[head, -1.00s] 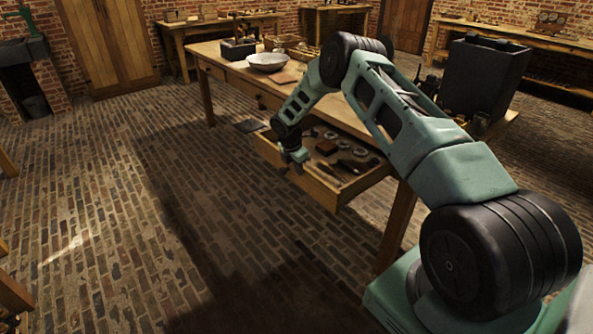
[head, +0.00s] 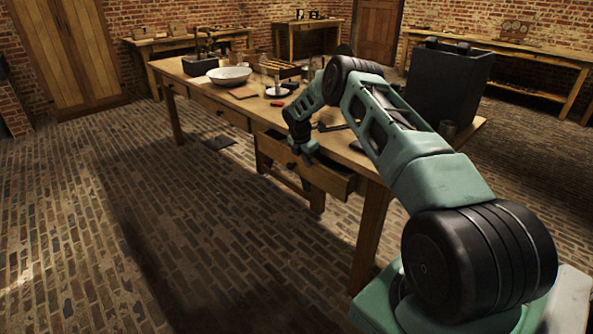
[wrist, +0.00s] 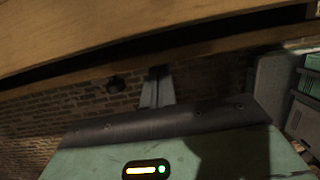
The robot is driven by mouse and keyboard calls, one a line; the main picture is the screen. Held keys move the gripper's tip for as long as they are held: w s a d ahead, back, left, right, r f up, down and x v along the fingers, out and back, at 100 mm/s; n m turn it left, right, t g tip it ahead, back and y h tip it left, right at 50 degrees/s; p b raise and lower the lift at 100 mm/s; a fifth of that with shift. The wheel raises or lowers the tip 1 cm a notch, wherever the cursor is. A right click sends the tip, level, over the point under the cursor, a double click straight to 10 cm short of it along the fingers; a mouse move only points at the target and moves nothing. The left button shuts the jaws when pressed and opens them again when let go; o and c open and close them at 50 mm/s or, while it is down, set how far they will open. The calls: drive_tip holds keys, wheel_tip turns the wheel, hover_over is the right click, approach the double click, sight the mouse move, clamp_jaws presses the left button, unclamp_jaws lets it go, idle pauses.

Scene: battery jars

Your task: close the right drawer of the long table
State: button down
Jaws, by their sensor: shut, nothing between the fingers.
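The long table (head: 262,107) runs from the back left toward the front right. Its right drawer (head: 328,178) stands partly open, with a narrow dark gap behind its front. My gripper (head: 308,161) is shut and empty, pointing down at the drawer front; I cannot tell whether it touches. In the wrist view, a wooden edge (wrist: 110,38) crosses the top above a dark gap, with a thinner wooden rim (wrist: 215,47) below it. A dark round knob (wrist: 117,82) shows there, left of my gripper (wrist: 157,75). The drawer's contents are hidden.
A white bowl (head: 229,75), a board (head: 243,92) and small tools stand on the tabletop. A dark grey box (head: 450,85) stands at its right end. The brick floor left of the table is clear.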

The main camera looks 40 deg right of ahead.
drive_tip(key=shift+d, duration=1.2)
